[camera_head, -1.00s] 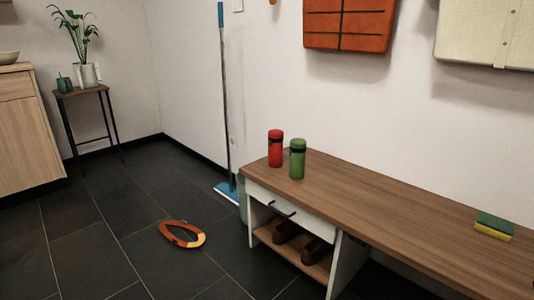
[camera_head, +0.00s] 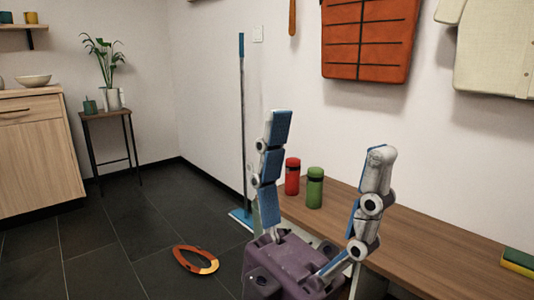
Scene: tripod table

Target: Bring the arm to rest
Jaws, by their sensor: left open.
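My left gripper (camera_head: 322,160) stands upright in the lower middle of the head view. Its two blue-and-grey fingers point up and are spread wide apart, with nothing between them. Its purple palm (camera_head: 292,262) is at the bottom of the picture and hides part of the bench. My right gripper is not in view.
A wooden bench (camera_head: 428,232) runs along the wall behind the gripper. A red bottle (camera_head: 292,177), a green bottle (camera_head: 314,188) and a sponge (camera_head: 520,260) are on it. An orange ring (camera_head: 196,260) lies on the floor. A mop (camera_head: 243,130) leans by the wall.

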